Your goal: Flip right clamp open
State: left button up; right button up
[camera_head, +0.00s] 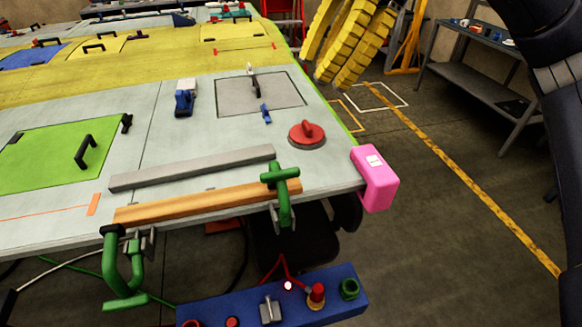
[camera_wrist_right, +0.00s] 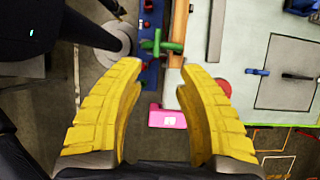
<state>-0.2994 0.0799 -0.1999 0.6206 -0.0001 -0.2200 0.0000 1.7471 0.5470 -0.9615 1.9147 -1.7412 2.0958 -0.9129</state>
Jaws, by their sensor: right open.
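The right clamp (camera_head: 284,203) is green and stands upright at the front edge of the wing panel, its top pad over the wooden strip (camera_head: 205,204). In the right wrist view, the green clamp (camera_wrist_right: 161,46) shows beyond the fingertips, roughly between them. My right gripper (camera_head: 322,68) is yellow, open and empty, and hangs high to the right of the panel in the head view, well apart from the clamp. Its two spread fingers also fill the right wrist view (camera_wrist_right: 160,70). The left clamp (camera_head: 112,268), also green, hangs below the panel's front edge. My left gripper is not in view.
A pink block (camera_head: 376,178) covers the panel's near right corner. A red round handle (camera_head: 307,134), a grey bar (camera_head: 193,168) and small blue tools lie on the panel. A blue box (camera_head: 335,283) with knobs sits below the front edge.

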jog(key=f, duration=0.2)
send_near(282, 171)
jog(key=shift+h, duration=0.4)
jog(key=x, duration=0.9)
jog(key=shift+s+a+f, duration=0.1)
jog(key=shift+a+f, duration=0.05)
jog(key=shift+a, duration=0.3)
grip_shut()
